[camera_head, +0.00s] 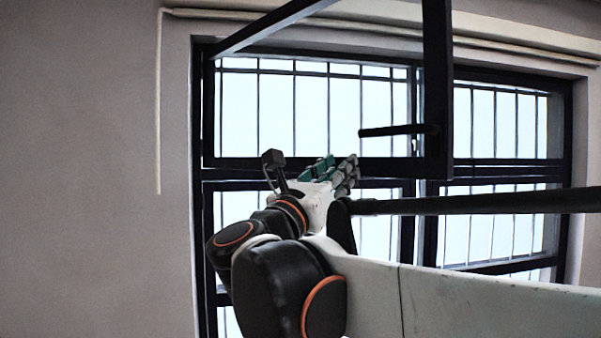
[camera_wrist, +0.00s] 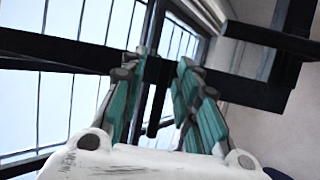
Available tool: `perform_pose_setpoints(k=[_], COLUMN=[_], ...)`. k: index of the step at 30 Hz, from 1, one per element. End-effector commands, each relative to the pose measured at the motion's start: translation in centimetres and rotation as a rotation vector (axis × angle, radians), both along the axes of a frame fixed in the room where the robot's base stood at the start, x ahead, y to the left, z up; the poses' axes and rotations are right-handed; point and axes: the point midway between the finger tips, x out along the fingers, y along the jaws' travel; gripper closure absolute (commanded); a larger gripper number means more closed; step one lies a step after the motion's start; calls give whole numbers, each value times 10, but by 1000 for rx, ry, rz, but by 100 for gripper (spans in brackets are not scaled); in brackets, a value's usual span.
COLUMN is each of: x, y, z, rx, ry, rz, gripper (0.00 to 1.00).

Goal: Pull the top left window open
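The top left window (camera_head: 437,75) has a dark frame and stands swung inward in the head view, its free upright edge well clear of the wall frame. Its black lever handle (camera_head: 395,130) sticks out leftward from that edge. My gripper (camera_head: 342,166) is below and left of the handle, near the window's lower bar. In the wrist view my gripper (camera_wrist: 160,62) has its two teal fingers apart. A dark bar crosses at the fingertips, and a short dark rod, perhaps the handle (camera_wrist: 157,103), shows between the fingers. I cannot tell whether they touch.
A second top window (camera_head: 505,120) is at the right, with lower windows (camera_head: 490,225) beneath. Thin bars stand behind the panes. A dark horizontal bar (camera_head: 480,203) crosses in front at the right. A pale cable (camera_head: 159,110) hangs down the left wall, which is otherwise bare.

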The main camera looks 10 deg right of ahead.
Motion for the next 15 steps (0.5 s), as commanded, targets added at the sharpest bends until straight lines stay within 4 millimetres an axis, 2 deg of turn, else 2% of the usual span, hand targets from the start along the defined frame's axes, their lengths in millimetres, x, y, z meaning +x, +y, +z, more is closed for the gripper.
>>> perform_pose_setpoints(k=[8,15], x=[-8,-38], y=[7,37], z=[-5,-23], rx=[1,2], ry=[0,0], rz=[1,5], gripper=[71,71])
